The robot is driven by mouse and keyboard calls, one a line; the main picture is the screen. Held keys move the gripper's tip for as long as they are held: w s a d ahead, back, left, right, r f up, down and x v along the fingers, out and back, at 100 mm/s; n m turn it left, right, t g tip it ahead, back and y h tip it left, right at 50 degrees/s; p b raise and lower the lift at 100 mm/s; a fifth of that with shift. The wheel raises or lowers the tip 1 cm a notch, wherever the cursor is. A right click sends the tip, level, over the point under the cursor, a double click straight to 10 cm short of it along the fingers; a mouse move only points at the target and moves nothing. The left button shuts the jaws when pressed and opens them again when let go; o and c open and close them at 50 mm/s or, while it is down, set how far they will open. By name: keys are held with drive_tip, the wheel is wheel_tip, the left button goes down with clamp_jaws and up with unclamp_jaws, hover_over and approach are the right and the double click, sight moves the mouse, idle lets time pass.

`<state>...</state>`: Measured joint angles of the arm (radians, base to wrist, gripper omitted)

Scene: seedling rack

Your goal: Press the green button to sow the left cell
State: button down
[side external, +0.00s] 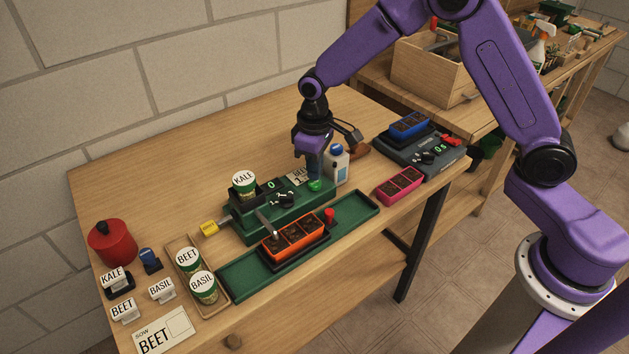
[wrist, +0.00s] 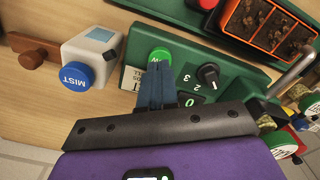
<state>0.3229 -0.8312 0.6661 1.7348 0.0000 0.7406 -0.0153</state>
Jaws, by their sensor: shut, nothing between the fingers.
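The green button (side external: 314,185) is at the right end of the green sowing machine (side external: 252,238). It also shows in the wrist view (wrist: 160,54), just beyond my fingertips. My gripper (side external: 313,177) is shut and empty, pointing down right above the button. In the wrist view its blue-grey fingertips (wrist: 159,72) overlap the button's near edge; I cannot tell whether they touch it. The orange cell tray (side external: 271,255), with dark soil in its cells, sits on the green rail (side external: 238,286) in front of the machine. A KALE canister (side external: 243,182) stands on the machine, whose display reads 0.
A white MIST bottle (side external: 337,166) stands close right of my gripper. BEET and BASIL canisters (side external: 203,287) stand in a wooden tray at left. The table's back left is clear.

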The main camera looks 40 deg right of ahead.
sight(315, 183)
drive_tip(key=shift+f, duration=1.05)
drive_tip(key=shift+r, duration=0.1)
wheel_tip(315, 183, up, 7)
drive_tip(key=shift+r, duration=0.2)
idle(0.7)
drive_tip(key=s+d+r+n, duration=0.1)
drive_tip(key=s+r+n, duration=0.15)
drive_tip(key=s, duration=0.55)
drive_tip(key=s+d+r+n, duration=0.1)
drive_tip(key=s+r, duration=0.2)
drive_tip(key=s, duration=0.5)
drive_tip(key=s+d+n, duration=0.1)
drive_tip(key=s+d, duration=0.3)
drive_tip(key=s, duration=0.3)
drive_tip(key=s+d+n, duration=0.2)
drive_tip(key=s+d, duration=0.2)
drive_tip(key=s, duration=0.4)
drive_tip(key=shift+s+r, duration=0.25)
drive_tip(key=shift+r, duration=0.1)
